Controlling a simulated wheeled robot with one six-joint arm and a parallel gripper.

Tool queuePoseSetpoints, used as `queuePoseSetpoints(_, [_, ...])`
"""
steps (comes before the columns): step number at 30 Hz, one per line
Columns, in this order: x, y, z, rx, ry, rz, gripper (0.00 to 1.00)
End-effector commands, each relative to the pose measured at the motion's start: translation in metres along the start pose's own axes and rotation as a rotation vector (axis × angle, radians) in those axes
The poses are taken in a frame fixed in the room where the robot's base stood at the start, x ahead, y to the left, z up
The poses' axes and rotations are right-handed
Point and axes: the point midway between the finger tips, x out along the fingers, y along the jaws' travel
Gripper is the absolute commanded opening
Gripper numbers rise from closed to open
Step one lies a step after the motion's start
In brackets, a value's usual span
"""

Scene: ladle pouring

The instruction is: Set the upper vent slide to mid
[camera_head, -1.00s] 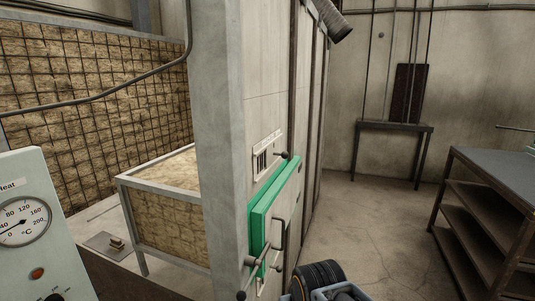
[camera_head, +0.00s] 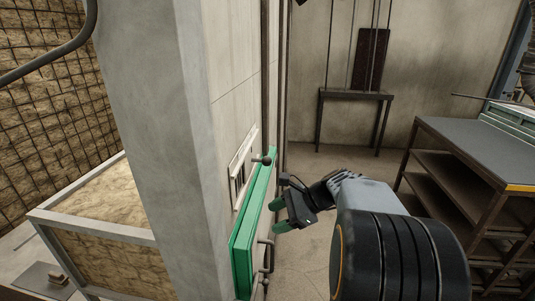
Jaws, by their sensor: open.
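The upper vent (camera_head: 243,168) is a pale plate with dark slots on the wall face, seen at a steep angle. Its slide knob (camera_head: 268,160) is a dark ball on a short stem that sticks out to the right at the plate's far end. The exact slide position is hard to read. My gripper (camera_head: 275,215) is open and empty, with green-tipped fingers pointing left. In the picture it is below and right of the knob, apart from it, and beside the green door panel.
The green door panel (camera_head: 254,225) stands out from the wall below the vent, with a bar handle (camera_head: 268,252) on its front. A grey pillar (camera_head: 160,130) is left of it. A dark shelf table (camera_head: 465,155) stands at the right. Floor between is clear.

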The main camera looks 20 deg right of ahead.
Motion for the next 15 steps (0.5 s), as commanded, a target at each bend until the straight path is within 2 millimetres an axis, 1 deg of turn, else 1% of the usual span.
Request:
queuePoseSetpoints(1, [-0.020,-0.021,0.000,0.130,-0.089,-0.069,0.58])
queuePoseSetpoints(3, [-0.046,-0.045,0.000,0.284,-0.223,-0.153,0.58])
queuePoseSetpoints(6, [-0.081,-0.069,-0.004,0.438,-0.386,-0.239,0.58])
queuePoseSetpoints(9, [-0.109,-0.083,-0.009,0.528,-0.504,-0.293,0.58])
queuePoseSetpoints(12, [-0.123,-0.092,-0.010,0.573,-0.575,-0.320,0.58])
queuePoseSetpoints(15, [-0.124,-0.098,-0.008,0.592,-0.606,-0.328,0.58])
